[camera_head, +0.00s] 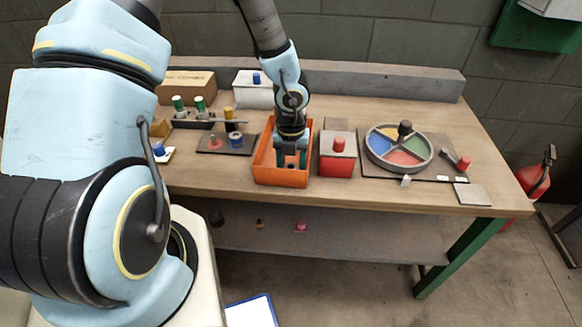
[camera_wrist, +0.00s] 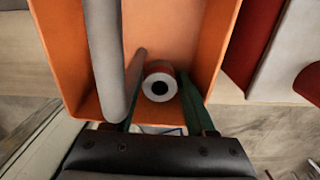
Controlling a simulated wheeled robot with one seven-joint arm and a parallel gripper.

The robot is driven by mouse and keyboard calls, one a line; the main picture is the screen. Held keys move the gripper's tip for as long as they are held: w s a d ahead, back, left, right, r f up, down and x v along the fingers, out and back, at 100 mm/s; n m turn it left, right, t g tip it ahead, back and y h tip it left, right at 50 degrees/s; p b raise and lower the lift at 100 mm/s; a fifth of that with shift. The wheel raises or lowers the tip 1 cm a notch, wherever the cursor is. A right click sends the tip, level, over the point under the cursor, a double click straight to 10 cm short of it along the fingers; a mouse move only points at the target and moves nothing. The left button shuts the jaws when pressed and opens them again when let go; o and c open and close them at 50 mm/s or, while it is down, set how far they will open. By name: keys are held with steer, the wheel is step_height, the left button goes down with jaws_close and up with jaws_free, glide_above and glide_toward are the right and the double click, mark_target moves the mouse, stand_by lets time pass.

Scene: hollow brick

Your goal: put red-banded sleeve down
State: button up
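The red-banded sleeve (camera_wrist: 158,69) is in the wrist view, a short piece with a white end ring, a dark hole and a red band. It sits between the two fingers of my gripper (camera_wrist: 162,78), which appear to press on its left and right sides. My gripper (camera_head: 291,162) points down into the orange crate (camera_head: 281,182) in the head view; the crate also shows in the wrist view (camera_wrist: 205,45). The sleeve is hidden in the head view. Whether it touches the crate floor I cannot tell.
A thick grey rod (camera_wrist: 104,55) shows left of the fingers in the wrist view. A red box with a grey top (camera_head: 336,165) stands right of the crate. A dark plate with pegs (camera_head: 213,145) is to the left. A round coloured tray (camera_head: 372,160) stands farther right.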

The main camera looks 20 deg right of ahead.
step_height(320, 180, up, 12)
steer(key=p, duration=0.2)
steer(key=shift+r, duration=0.15)
steer(key=a+r+m, duration=0.5)
steer(key=a+m, duration=0.7)
steer(key=m, duration=0.3)
steer(key=w+a+r+m+t, duration=0.1)
steer(key=a+r+m, duration=0.5)
steer(key=a+m, duration=0.7)
steer(key=m, duration=0.3)
steer(key=shift+w+a+t, duration=0.15)
steer(key=shift+a+t, duration=0.05)
steer(key=shift+t, duration=0.1)
steer(key=shift+r+m, duration=0.1)
steer(key=shift+m, duration=0.2)
